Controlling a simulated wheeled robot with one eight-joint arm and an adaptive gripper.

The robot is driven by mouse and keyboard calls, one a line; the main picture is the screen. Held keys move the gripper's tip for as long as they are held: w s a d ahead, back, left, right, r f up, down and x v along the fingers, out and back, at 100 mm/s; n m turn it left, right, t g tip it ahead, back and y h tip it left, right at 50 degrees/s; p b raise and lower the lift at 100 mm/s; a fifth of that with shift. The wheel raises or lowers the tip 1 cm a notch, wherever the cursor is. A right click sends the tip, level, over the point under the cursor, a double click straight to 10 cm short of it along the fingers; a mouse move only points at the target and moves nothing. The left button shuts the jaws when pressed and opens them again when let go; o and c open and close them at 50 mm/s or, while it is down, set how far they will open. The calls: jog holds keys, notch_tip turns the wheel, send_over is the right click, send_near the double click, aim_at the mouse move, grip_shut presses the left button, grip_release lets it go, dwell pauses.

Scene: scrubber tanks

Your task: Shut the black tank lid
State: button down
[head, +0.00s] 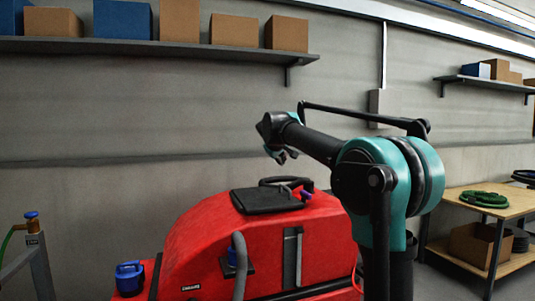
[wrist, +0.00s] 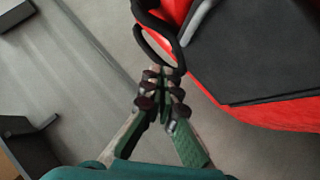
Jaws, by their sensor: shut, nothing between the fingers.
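The red scrubber (head: 215,240) carries a flat black lid panel (head: 265,199) on its top. A black loop (head: 283,181) rises just behind the panel; I cannot tell whether it is a handle or a rim. In the wrist view the panel (wrist: 262,45) fills the upper right and the loop (wrist: 147,40) is at top centre. My gripper (head: 284,155) is above and behind the panel. In the wrist view its fingertips (wrist: 162,76) are together and empty, at the loop's lower end; contact cannot be told. How far the lid is open is unclear.
A blue cap (head: 130,268) and a grey hose (head: 240,258) are on the scrubber's front. A wall shelf with boxes (head: 290,33) is above left. A wooden bench (head: 490,206) with a green coil (head: 484,199) stands right. The air above the scrubber's left side is clear.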

jog(key=d+f+m+y, duration=0.1)
jog(key=d+f, duration=0.1)
jog(key=f, duration=0.2)
jog(key=w+d+f+m+g+y, duration=0.1)
jog(key=d+f+y, duration=0.1)
jog(key=d+f, duration=0.1)
jog(key=w+d+f+g+y, duration=0.1)
jog(key=d+f, duration=0.1)
jog(key=f, duration=0.4)
jog(key=shift+d+m+y, duration=0.15)
jog(key=shift+m+y, duration=0.15)
jog(key=shift+m, duration=0.1)
jog(key=shift+w+d+f, duration=0.1)
jog(key=shift+d+f, duration=0.05)
jog(key=shift+f, duration=0.9)
jog(key=shift+f, duration=0.1)
